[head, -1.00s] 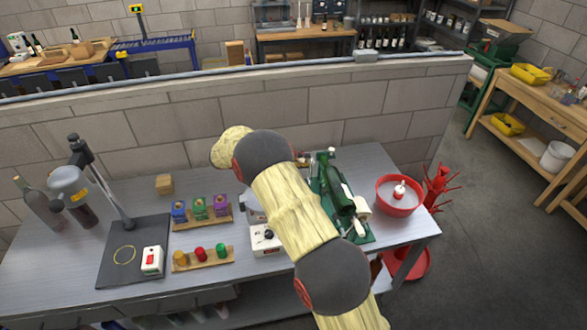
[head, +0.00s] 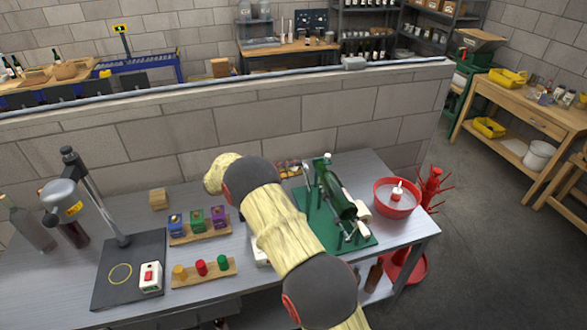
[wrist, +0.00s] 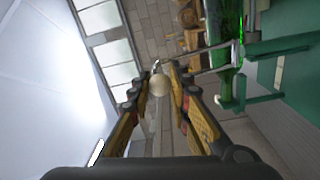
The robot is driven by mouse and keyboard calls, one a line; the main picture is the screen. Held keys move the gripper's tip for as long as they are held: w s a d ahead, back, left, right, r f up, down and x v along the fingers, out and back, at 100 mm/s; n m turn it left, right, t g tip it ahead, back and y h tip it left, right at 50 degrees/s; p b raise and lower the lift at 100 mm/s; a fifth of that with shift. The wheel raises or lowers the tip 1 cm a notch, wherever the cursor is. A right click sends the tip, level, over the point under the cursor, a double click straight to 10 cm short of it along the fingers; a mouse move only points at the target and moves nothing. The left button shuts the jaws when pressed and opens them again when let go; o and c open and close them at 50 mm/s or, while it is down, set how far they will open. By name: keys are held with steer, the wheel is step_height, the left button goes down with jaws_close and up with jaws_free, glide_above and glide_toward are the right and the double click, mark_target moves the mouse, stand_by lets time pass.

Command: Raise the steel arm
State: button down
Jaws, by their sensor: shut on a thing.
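There a steel bar (wrist: 212,62) runs from the green frame towards my fingers. My gripper (wrist: 160,84) is shut on a pale round knob (wrist: 159,85). Its join to the bar is not clear. In the head view my own arm hides the gripper and the knob.
A red bowl (head: 397,197) stands right of the machine, beside a red spiked rack (head: 431,188). Wooden strips with coloured blocks (head: 198,220) and caps (head: 201,267) lie left of my arm. A drill-like stand (head: 97,200) is farther left. A block wall (head: 280,125) runs behind the bench.

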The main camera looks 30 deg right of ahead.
steer(key=c, duration=1.9)
jaws_free()
steer(key=shift+a+f, duration=0.15)
steer(key=shift+a, duration=0.05)
steer(key=shift+o, duration=1.2)
steer(key=shift+w, duration=0.1)
steer(key=v, duration=1.2)
